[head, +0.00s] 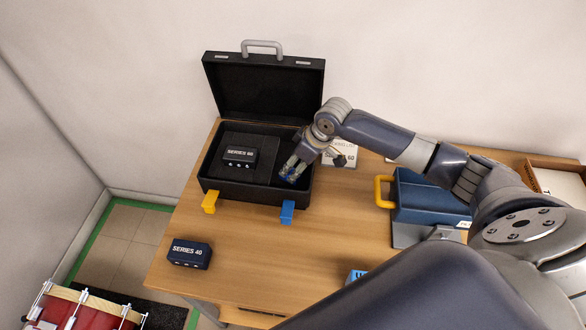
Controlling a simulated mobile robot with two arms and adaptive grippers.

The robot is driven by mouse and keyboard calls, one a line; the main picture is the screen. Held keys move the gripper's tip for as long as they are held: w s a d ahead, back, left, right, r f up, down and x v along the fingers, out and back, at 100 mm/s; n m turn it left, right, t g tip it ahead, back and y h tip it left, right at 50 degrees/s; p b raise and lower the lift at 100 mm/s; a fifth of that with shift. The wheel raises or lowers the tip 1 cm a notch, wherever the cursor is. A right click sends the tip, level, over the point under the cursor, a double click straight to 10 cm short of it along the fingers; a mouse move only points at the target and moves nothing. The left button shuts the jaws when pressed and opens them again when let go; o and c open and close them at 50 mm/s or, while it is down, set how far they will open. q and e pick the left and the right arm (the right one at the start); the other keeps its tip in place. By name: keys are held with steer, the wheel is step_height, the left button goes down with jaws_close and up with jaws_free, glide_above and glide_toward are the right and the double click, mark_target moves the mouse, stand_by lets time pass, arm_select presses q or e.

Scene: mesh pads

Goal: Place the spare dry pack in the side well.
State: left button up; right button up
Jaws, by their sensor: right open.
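An open black case (255,192) stands on the table with its lid up. A dark pack marked "SERIES", its number hard to read (240,155), sits in the left part of its insert. The side well (272,182) seems to be the dark space at the case's right, partly covered by my arm. My right gripper (291,170) is open and points down over that space. Something small and bluish shows at its fingertips; I cannot tell whether it is the spare dry pack or part of the fingers. My left gripper is not in view.
A dark "SERIES 40" pack (189,254) lies on the table (240,260) at front left. A blue box with a yellow handle (383,191) is at right. A label card (345,160) lies behind my gripper. A blue item (355,276) is partly hidden by my arm.

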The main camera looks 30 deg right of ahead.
steer(key=v, duration=0.8)
steer(key=shift+d+r+b, duration=0.15)
steer(key=shift+r+b, duration=0.15)
steer(key=shift+b, duration=0.1)
steer(key=shift+s, duration=0.1)
